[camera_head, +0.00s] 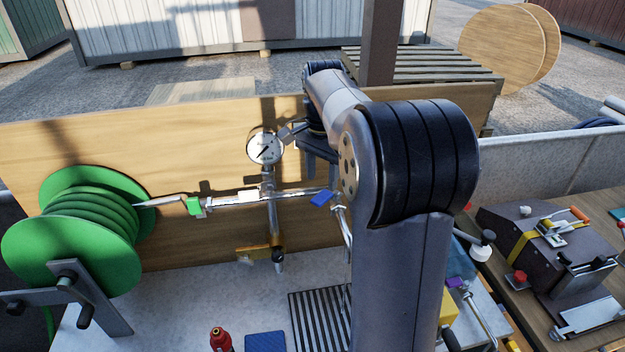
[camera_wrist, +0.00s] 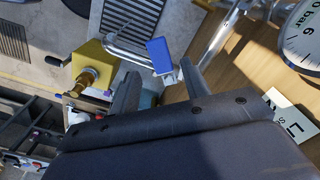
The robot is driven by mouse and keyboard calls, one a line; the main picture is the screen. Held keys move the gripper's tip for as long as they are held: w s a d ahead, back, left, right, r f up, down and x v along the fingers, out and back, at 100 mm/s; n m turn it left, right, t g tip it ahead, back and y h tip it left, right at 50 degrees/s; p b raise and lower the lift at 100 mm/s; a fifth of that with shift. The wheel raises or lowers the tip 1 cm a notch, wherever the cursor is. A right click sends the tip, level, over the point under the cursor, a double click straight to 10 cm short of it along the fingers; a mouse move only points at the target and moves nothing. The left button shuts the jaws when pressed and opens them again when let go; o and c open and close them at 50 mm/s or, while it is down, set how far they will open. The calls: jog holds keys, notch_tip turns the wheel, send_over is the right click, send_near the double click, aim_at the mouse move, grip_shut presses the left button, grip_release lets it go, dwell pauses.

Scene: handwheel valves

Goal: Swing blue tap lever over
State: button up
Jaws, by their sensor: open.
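The blue tap lever (camera_head: 322,198) sits on the silver pipe (camera_head: 236,199) in front of the wooden board, just left of my arm. In the wrist view the blue lever (camera_wrist: 159,56) shows as a flat blue handle at a bent metal pipe (camera_wrist: 125,48). My gripper (camera_head: 319,160) is above the lever in the head view, partly covered by my arm. In the wrist view my gripper (camera_wrist: 160,78) is open and empty, with the lever in line with the gap between the fingertips. I cannot tell whether the lever is inside the gap or just beyond it.
A pressure gauge (camera_head: 264,147) stands left of my gripper. A green tap lever (camera_head: 194,206) is further left, beside a green hose reel (camera_head: 72,248). A purple lever (camera_head: 456,282) is right of my arm. A black grate (camera_head: 318,318) lies below.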

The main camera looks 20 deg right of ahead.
aim_at(321, 196)
notch_tip(321, 196, down, 6)
jog(key=b, duration=0.4)
jog(key=shift+r, duration=0.3)
jog(key=shift+f, duration=0.1)
jog(key=c, duration=0.8)
